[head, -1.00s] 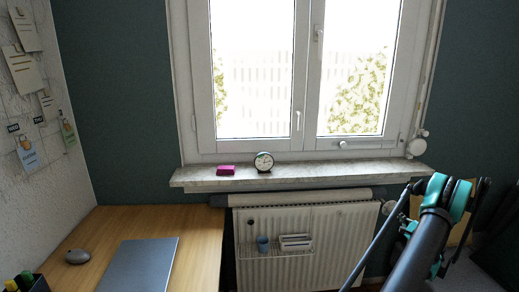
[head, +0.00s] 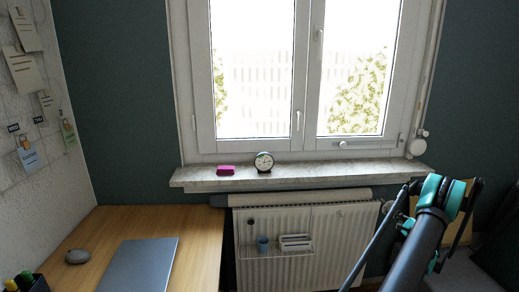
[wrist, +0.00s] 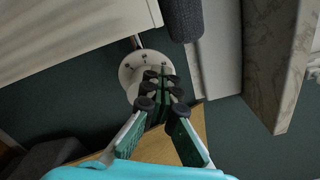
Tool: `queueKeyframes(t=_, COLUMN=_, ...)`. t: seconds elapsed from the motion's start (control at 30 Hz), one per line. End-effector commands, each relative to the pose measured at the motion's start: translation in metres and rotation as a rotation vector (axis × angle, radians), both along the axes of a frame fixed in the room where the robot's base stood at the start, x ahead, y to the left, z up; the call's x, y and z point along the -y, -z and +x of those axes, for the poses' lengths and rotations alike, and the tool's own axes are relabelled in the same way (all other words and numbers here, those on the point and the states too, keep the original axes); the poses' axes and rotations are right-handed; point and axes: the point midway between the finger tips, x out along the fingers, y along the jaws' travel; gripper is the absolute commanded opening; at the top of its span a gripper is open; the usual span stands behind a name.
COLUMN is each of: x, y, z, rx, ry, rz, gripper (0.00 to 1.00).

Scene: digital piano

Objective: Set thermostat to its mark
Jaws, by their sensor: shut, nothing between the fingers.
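The thermostat is a white round knob (wrist: 130,72) with small dark marks on its face, at the end of the radiator in the wrist view. In the head view the knob (head: 387,207) shows small beside the radiator's top right corner, partly behind my arm. My gripper (wrist: 160,78) is shut and empty. In the wrist view its fingertips overlap the knob's right side and hide part of its face. I cannot tell whether they touch it. Which mark the knob points to is not readable.
The white radiator (head: 335,225) carries a wire shelf with a blue cup (head: 262,244). The marble windowsill (head: 330,173) overhangs above, and also shows at right in the wrist view (wrist: 283,60). A wooden panel (wrist: 197,122) is behind the fingers.

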Motion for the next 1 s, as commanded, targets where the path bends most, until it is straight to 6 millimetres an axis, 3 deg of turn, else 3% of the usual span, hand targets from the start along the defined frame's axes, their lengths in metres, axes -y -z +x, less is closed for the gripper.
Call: queueKeyframes(t=1.0, x=-0.013, y=0.019, z=-0.001, rx=0.000, ry=0.001, rz=-0.001, gripper=0.00)
